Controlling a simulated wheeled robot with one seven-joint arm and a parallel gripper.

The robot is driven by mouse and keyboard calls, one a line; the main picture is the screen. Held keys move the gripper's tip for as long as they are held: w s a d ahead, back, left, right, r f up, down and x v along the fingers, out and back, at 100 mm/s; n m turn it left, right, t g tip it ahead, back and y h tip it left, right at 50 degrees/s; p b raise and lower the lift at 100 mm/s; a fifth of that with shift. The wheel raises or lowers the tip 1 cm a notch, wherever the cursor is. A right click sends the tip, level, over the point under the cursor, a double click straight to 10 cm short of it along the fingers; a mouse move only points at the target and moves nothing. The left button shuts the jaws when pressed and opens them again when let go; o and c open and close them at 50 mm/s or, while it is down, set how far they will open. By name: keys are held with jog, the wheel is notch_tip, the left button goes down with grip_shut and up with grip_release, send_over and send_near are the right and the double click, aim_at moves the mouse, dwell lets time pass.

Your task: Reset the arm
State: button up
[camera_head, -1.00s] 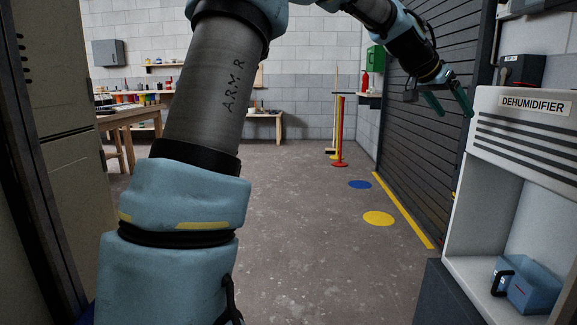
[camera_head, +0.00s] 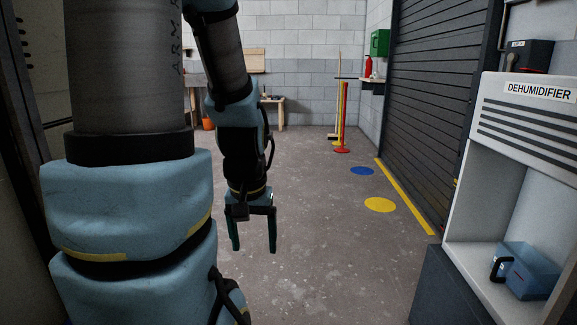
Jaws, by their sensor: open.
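My gripper (camera_head: 254,248) hangs in the middle of the head view, pointing down, with its two dark green fingers apart. Nothing is between the fingers. It is in front of the bare concrete floor and well to the left of the dehumidifier (camera_head: 531,130). My own arm fills the left part of the view and hides much of the room behind it.
The dehumidifier stands at the right, with a blue container (camera_head: 530,272) with a black handle in its bay. A dark shutter (camera_head: 435,100) lines the right wall. Red and yellow upright posts (camera_head: 343,120) stand at the back. The floor (camera_head: 325,240) between is clear.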

notch_tip(320, 180, up, 27)
jog(key=p, duration=2.5)
jog(key=shift+w+d, duration=0.15)
jog(key=shift+w, duration=0.15)
jog(key=shift+f, duration=0.1)
